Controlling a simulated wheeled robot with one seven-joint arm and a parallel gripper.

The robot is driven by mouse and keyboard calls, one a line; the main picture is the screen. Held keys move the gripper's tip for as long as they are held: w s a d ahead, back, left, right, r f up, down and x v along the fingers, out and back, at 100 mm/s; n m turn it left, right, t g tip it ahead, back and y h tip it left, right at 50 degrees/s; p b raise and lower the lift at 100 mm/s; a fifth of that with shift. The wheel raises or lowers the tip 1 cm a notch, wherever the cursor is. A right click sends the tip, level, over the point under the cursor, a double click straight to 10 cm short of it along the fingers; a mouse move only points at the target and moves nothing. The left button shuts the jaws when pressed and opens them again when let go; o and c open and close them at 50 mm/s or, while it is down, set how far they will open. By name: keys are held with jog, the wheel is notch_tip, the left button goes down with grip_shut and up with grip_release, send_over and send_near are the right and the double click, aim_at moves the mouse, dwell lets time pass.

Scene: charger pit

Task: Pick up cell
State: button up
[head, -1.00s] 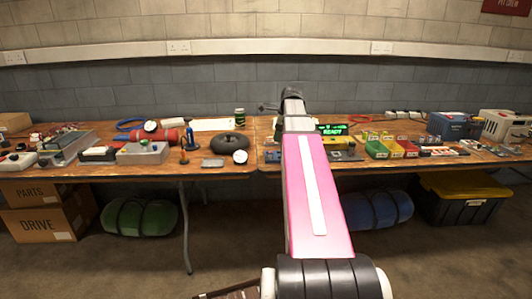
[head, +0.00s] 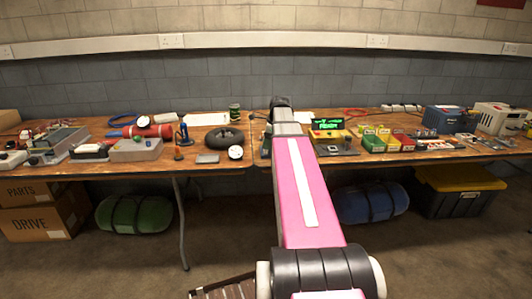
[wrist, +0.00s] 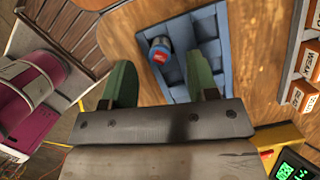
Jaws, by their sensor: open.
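In the wrist view a short dark cylindrical cell (wrist: 160,50) with a red and blue end stands in a compartment of a blue tray (wrist: 208,50). The tray's other visible compartments look empty. My gripper (wrist: 158,62) is open, its two green fingers apart. The cell shows between and just beyond the fingertips, nearer the left finger. I cannot tell the height gap between fingers and cell. In the head view my pink arm reaches over the bench and hides the gripper, the cell and most of the tray.
Orange boxes marked weak and dead (wrist: 303,90) stand right of the tray. A green-lit display (head: 327,124) sits close by on the wooden bench (head: 215,168).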

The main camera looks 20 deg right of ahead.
aim_at(266, 151)
jog(key=x, duration=0.3)
jog(key=shift+f, duration=0.15)
jog(key=shift+c, duration=0.4)
grip_shut()
jog(key=shift+a, duration=0.1)
jog(key=shift+r, duration=0.2)
